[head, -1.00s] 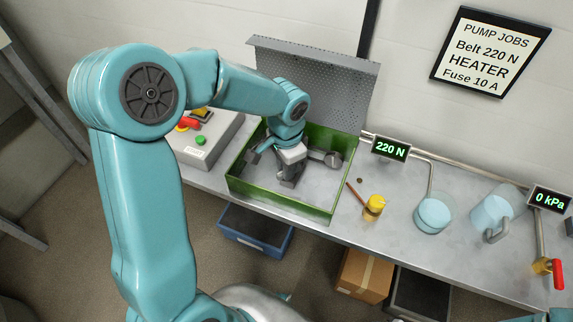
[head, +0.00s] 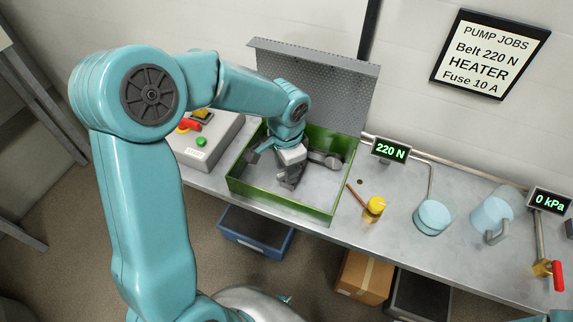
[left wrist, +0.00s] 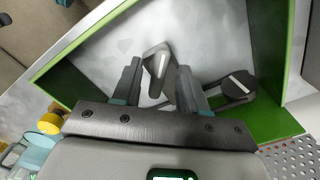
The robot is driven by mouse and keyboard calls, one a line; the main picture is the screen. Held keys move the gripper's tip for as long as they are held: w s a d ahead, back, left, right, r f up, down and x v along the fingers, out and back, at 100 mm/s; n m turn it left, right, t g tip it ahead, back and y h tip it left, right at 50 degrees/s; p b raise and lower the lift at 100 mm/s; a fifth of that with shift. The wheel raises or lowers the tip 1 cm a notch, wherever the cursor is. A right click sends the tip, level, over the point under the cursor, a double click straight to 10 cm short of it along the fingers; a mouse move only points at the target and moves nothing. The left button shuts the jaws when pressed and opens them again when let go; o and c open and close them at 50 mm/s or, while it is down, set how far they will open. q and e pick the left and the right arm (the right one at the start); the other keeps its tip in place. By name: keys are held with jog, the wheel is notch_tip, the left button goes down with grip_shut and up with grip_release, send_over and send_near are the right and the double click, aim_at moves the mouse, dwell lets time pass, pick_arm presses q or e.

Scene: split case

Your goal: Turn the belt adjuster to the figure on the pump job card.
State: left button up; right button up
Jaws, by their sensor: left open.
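The pump job card (head: 490,55) on the wall reads Belt 220 N, HEATER, Fuse 10 A. A display (head: 390,150) behind the bench reads 220 N. My left gripper (head: 289,182) reaches down into the green case (head: 285,204). In the left wrist view, its fingers are open on either side of a grey pointed knob with a white line (left wrist: 158,66), which looks like the belt adjuster. I see gaps beside the knob; contact cannot be told. The head view mostly hides this knob behind the gripper. My right gripper is out of view.
A second grey part with a white mark (left wrist: 237,86) lies close beside the fingers in the case. The case's perforated lid (head: 315,85) stands open behind. A control box (head: 205,140) is to the left; a yellow-capped item (head: 374,208) stands to the right.

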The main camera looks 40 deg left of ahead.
pick_arm(q)
notch_tip(320, 180, up, 16)
jog(key=p, duration=0.1)
jog(key=shift+r, duration=0.2)
jog(key=shift+s, duration=0.2)
dwell(0.5)
